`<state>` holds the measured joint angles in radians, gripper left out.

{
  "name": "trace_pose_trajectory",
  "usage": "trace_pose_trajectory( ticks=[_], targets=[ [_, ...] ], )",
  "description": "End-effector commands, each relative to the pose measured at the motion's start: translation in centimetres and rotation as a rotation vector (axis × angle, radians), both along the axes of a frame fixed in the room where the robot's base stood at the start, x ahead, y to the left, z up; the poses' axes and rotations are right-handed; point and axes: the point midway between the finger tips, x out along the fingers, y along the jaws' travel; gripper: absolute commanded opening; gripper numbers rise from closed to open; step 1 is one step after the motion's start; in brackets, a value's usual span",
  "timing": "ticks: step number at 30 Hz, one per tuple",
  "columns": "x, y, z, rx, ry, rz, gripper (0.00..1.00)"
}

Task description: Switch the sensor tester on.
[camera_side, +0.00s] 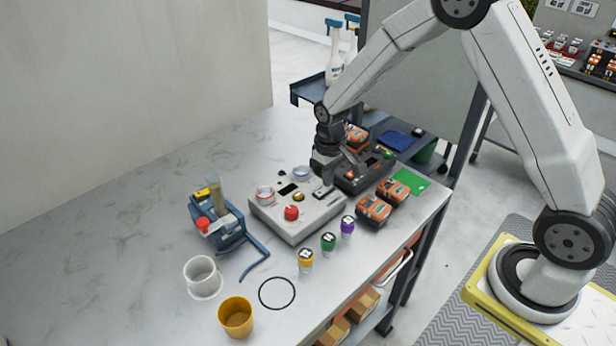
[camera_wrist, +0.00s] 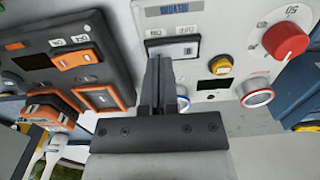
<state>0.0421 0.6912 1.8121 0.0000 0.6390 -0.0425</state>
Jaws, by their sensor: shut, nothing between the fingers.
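The sensor tester (camera_side: 318,213) is a light grey box on the bench in the side view; its panel (camera_wrist: 228,38) fills the upper right of the wrist view. It carries a red knob (camera_wrist: 285,41), a yellow button (camera_wrist: 221,65), a small dark display and red- and blue-ringed sockets. A black-and-white rocker switch (camera_wrist: 186,50) sits in it, with ON and OFF lettering beside it. My gripper (camera_side: 333,181) is shut and empty, over the tester's right end. In the wrist view its fingertips (camera_wrist: 160,57) overlap the rocker's near edge; I cannot tell whether they touch. The rocker's position is unclear.
A dark charger-like box (camera_side: 362,173) with an orange switch (camera_wrist: 75,58) stands close on the right. Orange-black battery packs (camera_side: 374,209) are in front of it. Small coloured-capped jars (camera_side: 328,242) line the front; a blue holder (camera_side: 214,225) stands left.

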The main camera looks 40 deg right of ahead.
Motion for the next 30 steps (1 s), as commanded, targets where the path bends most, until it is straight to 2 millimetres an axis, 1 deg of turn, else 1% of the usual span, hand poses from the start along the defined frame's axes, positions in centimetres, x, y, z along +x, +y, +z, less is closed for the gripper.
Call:
trace_pose_trajectory(
  ticks=[24,30],
  targets=[
    [0.0,0.01,-0.87,0.0,-0.001,0.0,0.0],
    [0.02,0.01,-0.63,0.0,-0.002,0.0,0.0]
  ],
)
